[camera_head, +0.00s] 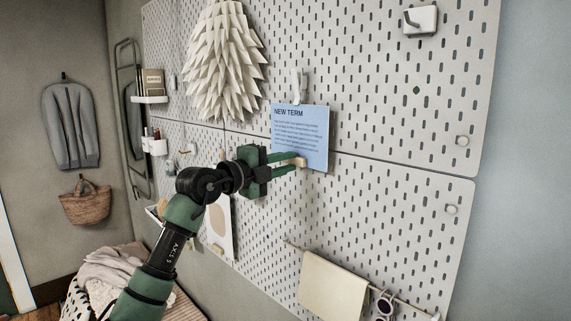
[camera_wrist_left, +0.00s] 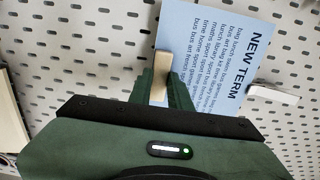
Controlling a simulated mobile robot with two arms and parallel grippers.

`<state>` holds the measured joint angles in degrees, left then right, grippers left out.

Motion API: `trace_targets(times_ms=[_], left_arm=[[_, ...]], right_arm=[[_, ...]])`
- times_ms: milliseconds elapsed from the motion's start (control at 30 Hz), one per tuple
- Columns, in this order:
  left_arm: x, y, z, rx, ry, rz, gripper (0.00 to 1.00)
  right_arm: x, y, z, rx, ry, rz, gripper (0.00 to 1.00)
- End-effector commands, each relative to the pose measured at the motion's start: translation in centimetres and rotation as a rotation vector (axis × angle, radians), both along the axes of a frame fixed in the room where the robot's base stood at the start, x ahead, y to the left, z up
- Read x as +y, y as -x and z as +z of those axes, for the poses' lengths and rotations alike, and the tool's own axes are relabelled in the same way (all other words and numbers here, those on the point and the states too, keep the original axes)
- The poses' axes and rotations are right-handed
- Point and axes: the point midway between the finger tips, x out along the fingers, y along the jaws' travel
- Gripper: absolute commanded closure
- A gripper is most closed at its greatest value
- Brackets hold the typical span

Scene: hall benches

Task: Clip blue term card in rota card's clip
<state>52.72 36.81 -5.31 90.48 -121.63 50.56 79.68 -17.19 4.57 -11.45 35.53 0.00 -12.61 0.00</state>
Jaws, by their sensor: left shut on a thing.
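The blue term card (camera_head: 301,130), headed "NEW TERM", stands nearly upright in front of the pegboard. The card also fills the middle of the left wrist view (camera_wrist_left: 205,60). A white clip (camera_head: 299,86) on the pegboard is at the card's top edge; it also shows in the left wrist view (camera_wrist_left: 273,92). I cannot tell whether the clip's jaws grip the card. I see no readable rota card. My right gripper is not in view.
The pegboard (camera_head: 375,110) carries a pleated white hanging (camera_head: 222,62) at upper left. A rail with a cream cloth (camera_head: 335,285) and sunglasses (camera_head: 384,306) is below. A picture card (camera_head: 220,230) hangs behind my arm. The board right of the card is mostly clear.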

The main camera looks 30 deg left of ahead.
Motion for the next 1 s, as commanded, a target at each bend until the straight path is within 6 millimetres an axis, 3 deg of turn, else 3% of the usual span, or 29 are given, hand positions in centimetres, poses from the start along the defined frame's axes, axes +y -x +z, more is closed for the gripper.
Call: trace_targets(times_ms=[867, 900, 967, 1000], left_arm=[[0.0, 0.1, 2.6, -0.006, 0.002, 0.001, 1.00], [0.0, 0.0, 2.4, -0.005, 0.002, 0.000, 0.70], [0.0, 0.0, 2.4, -0.005, 0.002, 0.000, 0.56], [0.0, 0.0, 2.3, -0.004, 0.001, 0.000, 0.56]], right_arm=[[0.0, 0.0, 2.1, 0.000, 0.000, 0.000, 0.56], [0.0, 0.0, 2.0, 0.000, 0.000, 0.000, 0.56], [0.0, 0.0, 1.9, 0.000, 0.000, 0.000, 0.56], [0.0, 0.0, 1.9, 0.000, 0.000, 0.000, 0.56]])
